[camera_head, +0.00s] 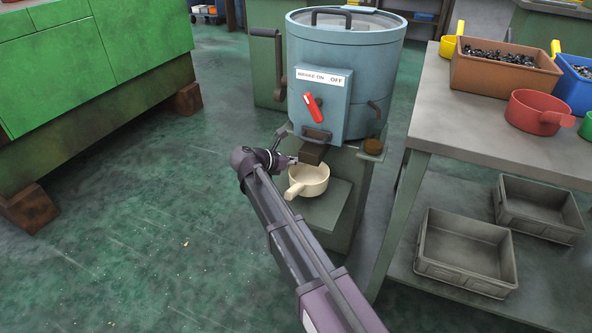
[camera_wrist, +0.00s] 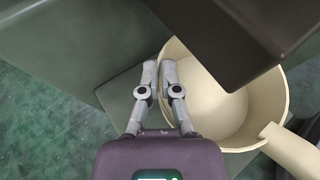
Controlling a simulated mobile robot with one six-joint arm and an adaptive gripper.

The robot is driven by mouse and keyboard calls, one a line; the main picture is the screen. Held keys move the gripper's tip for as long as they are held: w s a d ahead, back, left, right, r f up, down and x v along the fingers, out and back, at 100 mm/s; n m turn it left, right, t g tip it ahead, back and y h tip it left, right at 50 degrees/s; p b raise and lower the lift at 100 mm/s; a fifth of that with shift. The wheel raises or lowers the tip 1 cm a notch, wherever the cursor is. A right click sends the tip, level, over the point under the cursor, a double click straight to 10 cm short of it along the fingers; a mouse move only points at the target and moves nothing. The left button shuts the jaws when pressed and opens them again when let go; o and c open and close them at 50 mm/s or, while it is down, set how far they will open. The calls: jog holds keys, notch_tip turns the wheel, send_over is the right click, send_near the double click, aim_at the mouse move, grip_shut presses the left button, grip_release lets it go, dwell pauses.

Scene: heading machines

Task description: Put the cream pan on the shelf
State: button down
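The cream pan (camera_head: 309,180) sits upright on the low ledge (camera_head: 330,205) of the blue-grey machine, under its brown spout (camera_head: 312,153). Its handle points toward the front left in the head view. In the wrist view the pan (camera_wrist: 225,112) fills the right side, partly hidden by the dark spout. My gripper (camera_wrist: 160,68) is at the pan's rim, its two fingers close together with the wall seemingly between them. In the head view my gripper (camera_head: 291,160) reaches the pan's back left side. A lower shelf (camera_head: 435,205) under the right-hand table holds grey bins.
The machine (camera_head: 345,60) has a red lever (camera_head: 313,106) above the spout. The table at right carries a brown bin (camera_head: 505,72), a red pan (camera_head: 538,112) and yellow pans. Grey bins (camera_head: 466,252) take up part of the lower shelf. Green cabinets stand at left; the floor between is clear.

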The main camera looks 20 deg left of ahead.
aim_at(297, 167)
jog(key=shift+f, duration=0.15)
jog(key=shift+f+b, duration=1.65)
jog(key=shift+b, duration=0.1)
jog(key=shift+f, duration=0.1)
jog(key=c, duration=0.8)
grip_release()
jog(key=shift+r, duration=0.25)
jog(key=p+v, duration=0.4)
jog(key=v, duration=0.8)
jog(key=shift+p, duration=0.3)
